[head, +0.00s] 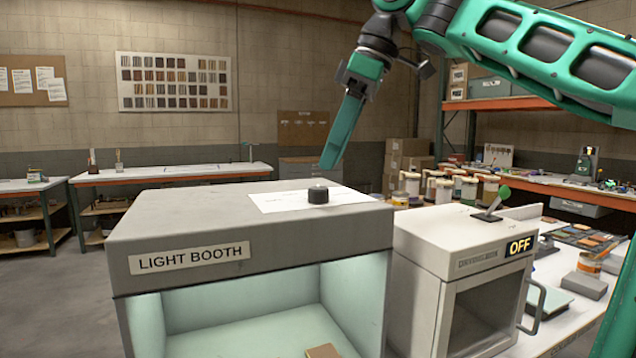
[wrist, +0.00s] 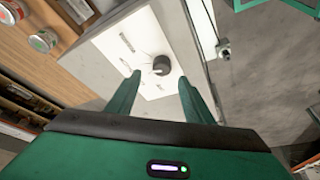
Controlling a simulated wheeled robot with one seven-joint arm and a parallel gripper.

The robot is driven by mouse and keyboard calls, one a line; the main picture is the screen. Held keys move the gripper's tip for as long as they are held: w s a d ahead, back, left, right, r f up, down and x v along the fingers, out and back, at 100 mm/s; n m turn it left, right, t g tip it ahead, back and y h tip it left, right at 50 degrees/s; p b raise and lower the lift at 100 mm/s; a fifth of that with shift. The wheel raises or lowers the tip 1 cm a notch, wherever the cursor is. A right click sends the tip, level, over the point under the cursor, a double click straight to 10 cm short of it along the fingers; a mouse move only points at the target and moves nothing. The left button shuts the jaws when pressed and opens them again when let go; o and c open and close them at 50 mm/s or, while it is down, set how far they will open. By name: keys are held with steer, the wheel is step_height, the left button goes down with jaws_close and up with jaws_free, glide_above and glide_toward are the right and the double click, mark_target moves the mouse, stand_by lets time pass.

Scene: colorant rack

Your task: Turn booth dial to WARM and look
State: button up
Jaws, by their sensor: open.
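The light booth (head: 160,222) is a grey box with a lit, pale green interior, and its front label reads LIGHT BOOTH. A black round dial (head: 318,194) stands on a white plate (head: 345,198) on its top. My gripper (head: 328,165) is above the booth top, near the dial and apart from it. In the wrist view, the dial (wrist: 161,65) lies beyond and between the two green fingertips (wrist: 158,82). The fingers are spread with nothing between them. The markings on the plate are too small to read, so the dial's setting cannot be told.
A small brown piece (head: 323,351) lies in the booth. Right of the booth stands a beige cabinet (head: 415,258) with a green-tipped lever (head: 491,203) and an OFF sign (head: 520,246). Several tins (head: 411,183) stand behind. The air above the booth's left side is free.

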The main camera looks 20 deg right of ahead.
mark_target(319, 187)
steer(key=x, duration=0.5)
steer(key=shift+a+f, duration=0.2)
steer(key=shift+f, duration=0.2)
steer(key=c, duration=1)
